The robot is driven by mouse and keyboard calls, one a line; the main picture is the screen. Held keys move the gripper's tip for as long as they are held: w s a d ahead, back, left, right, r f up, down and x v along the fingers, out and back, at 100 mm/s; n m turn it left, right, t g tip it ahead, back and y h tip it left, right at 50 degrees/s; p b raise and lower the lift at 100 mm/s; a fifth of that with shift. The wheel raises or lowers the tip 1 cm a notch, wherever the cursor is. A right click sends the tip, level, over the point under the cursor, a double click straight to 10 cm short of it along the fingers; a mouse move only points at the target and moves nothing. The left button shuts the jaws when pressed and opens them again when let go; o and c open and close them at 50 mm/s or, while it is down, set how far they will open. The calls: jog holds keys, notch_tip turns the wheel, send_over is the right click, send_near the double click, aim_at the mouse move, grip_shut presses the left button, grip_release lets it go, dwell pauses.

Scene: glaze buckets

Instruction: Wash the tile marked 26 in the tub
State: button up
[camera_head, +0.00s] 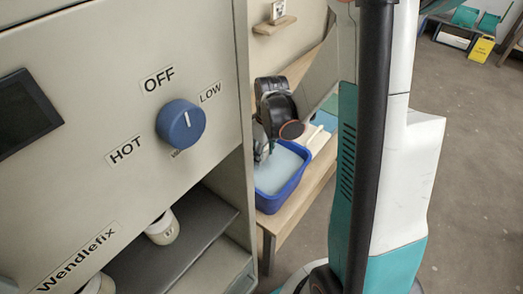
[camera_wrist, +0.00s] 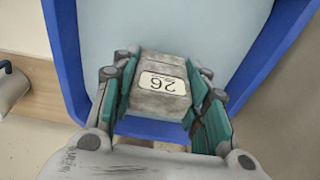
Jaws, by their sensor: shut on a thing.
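In the wrist view my gripper (camera_wrist: 162,97) is shut on the tile marked 26 (camera_wrist: 161,104), a grey block with a pale label that reads upside down. The tile is over the blue tub (camera_wrist: 66,60), near its rim. Pale liquid (camera_wrist: 165,30) fills the tub behind the tile; I cannot tell whether the tile touches it. In the head view the tub (camera_head: 293,192) stands on a wooden bench, with my gripper (camera_head: 262,152) at its left side. The tile is not clear in the head view.
A beige cabinet with a blue knob (camera_head: 181,124) fills the left of the head view. Cups (camera_head: 163,228) stand on its lower shelf. The wooden bench (camera_head: 322,165) runs behind, with a blue item (camera_head: 325,120) on it. A yellow sign (camera_head: 481,49) stands far right. A mug (camera_wrist: 10,86) is left of the tub.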

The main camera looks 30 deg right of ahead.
jog(key=shift+f, duration=0.1)
jog(key=shift+f+b, duration=0.55)
jog(key=shift+f, duration=2.8)
jog(key=shift+a, duration=0.1)
jog(key=shift+a, duration=0.5)
jog(key=shift+d, duration=0.1)
jog(key=shift+d, duration=1.1)
jog(key=shift+a, duration=0.1)
